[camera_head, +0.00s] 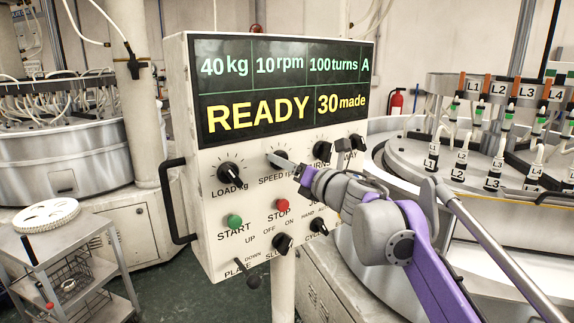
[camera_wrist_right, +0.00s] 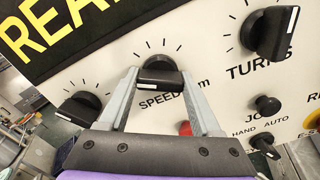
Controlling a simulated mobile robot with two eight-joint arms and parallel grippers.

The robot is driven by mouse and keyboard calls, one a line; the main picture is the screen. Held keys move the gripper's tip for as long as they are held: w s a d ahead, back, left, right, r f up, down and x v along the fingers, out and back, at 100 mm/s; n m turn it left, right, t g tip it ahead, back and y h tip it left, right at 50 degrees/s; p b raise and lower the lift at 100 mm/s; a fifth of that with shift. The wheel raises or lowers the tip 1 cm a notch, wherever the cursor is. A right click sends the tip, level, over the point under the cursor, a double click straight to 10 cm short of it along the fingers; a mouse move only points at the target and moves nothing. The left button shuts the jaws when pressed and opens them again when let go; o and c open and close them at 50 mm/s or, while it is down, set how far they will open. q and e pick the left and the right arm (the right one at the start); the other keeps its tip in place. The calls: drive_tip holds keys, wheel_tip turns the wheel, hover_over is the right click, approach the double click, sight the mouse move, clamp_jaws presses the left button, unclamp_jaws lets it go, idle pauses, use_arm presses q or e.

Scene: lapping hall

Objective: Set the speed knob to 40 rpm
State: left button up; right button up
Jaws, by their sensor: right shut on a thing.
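The black speed knob (camera_head: 281,155) is on the white control panel (camera_head: 205,250), above the label SPEED rpm; it also shows in the right wrist view (camera_wrist_right: 159,68). My right gripper (camera_wrist_right: 158,82) is shut on this knob, with one grey finger on each side of its grip bar. In the head view my right gripper (camera_head: 280,162) partly covers the knob and its label. The display (camera_head: 283,90) reads 40 kg, 10 rpm, 100 turns, A, and below that READY and 30 made. My left gripper is not in view.
The load knob (camera_head: 231,173) is left of the speed knob and the turns knob (camera_head: 322,150) is right of it. Below are the green START button (camera_head: 235,221), the red STOP button (camera_head: 282,205) and several switches. A black handle (camera_head: 174,200) juts from the panel's left side.

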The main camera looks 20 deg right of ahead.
drive_tip(key=shift+m, duration=0.4)
drive_tip(key=m, duration=0.3)
drive_tip(key=shift+m, duration=0.3)
drive_tip(key=m, duration=0.4)
drive_tip(key=shift+m+b, duration=0.3)
drive_tip(key=shift+b, duration=0.1)
drive_tip(key=m, duration=0.4)
drive_tip(key=shift+m+b, duration=0.3)
drive_tip(key=shift+b, duration=0.05)
drive_tip(key=shift+m+b, duration=0.3)
drive_tip(key=shift+m, duration=1.8)
drive_tip(key=shift+r, duration=0.1)
drive_tip(key=o, duration=1.4)
